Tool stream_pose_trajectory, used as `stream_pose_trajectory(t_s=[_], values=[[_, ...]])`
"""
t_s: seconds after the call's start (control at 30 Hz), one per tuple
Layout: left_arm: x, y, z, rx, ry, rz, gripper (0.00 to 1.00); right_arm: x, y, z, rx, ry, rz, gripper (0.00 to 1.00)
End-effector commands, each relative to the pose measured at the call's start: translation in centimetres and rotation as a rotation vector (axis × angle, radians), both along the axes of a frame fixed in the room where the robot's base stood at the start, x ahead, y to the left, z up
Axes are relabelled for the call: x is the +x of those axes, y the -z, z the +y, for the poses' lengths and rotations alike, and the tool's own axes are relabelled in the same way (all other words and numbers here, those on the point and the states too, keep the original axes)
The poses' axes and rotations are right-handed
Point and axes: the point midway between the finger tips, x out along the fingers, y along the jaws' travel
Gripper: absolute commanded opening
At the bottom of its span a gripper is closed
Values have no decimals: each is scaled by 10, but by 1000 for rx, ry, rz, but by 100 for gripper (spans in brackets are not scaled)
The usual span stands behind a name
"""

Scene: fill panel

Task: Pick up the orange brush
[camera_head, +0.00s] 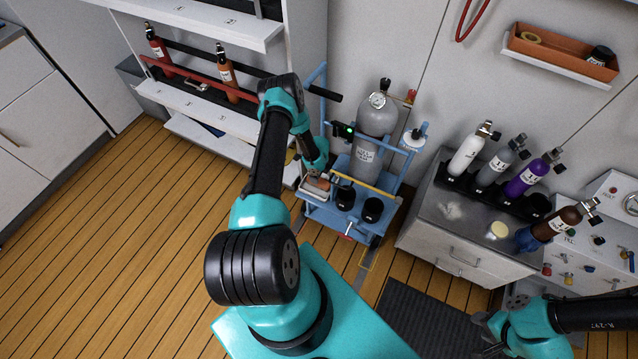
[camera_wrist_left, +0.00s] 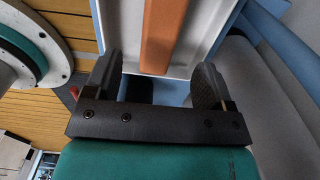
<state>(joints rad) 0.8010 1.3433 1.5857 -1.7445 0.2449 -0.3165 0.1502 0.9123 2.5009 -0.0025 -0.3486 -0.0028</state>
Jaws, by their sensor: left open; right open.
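The orange brush (camera_wrist_left: 163,35) lies in a white tray (camera_wrist_left: 118,30) in the left wrist view, its near end just ahead of my left gripper (camera_wrist_left: 157,82). That gripper is open, its dark fingers to either side of the brush's line, with nothing held. In the head view the brush (camera_head: 318,183) is a small orange patch in the tray on the blue cart (camera_head: 327,217), just below my left gripper (camera_head: 316,172), which partly hides it. My right gripper (camera_head: 488,338) is open at the lower right, away from the brush.
A grey gas cylinder (camera_head: 367,150) and black cups (camera_head: 373,209) stand on the cart close to the left gripper. Blue cart rails surround them. A bench with several bottles (camera_head: 468,150) is to the right. Open wooden floor (camera_head: 130,230) lies left.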

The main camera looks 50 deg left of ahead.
Motion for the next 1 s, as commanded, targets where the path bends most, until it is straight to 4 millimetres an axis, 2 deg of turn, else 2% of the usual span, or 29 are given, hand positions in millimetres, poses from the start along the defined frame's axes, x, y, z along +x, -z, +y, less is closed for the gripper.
stream_pose_trajectory(t_s=[0.03,0.2,0.63,1.0], values=[[0,8,0,0,0,0,77,0,0,0,0,0,0,43],[0,19,0,0,0,0,77,0,0,0,0,0,0,43],[0,24,-1,0,0,0,77,0,0,0,0,0,0,43],[0,66,-3,0,-1,0,77,0,0,0,0,0,0,43]])
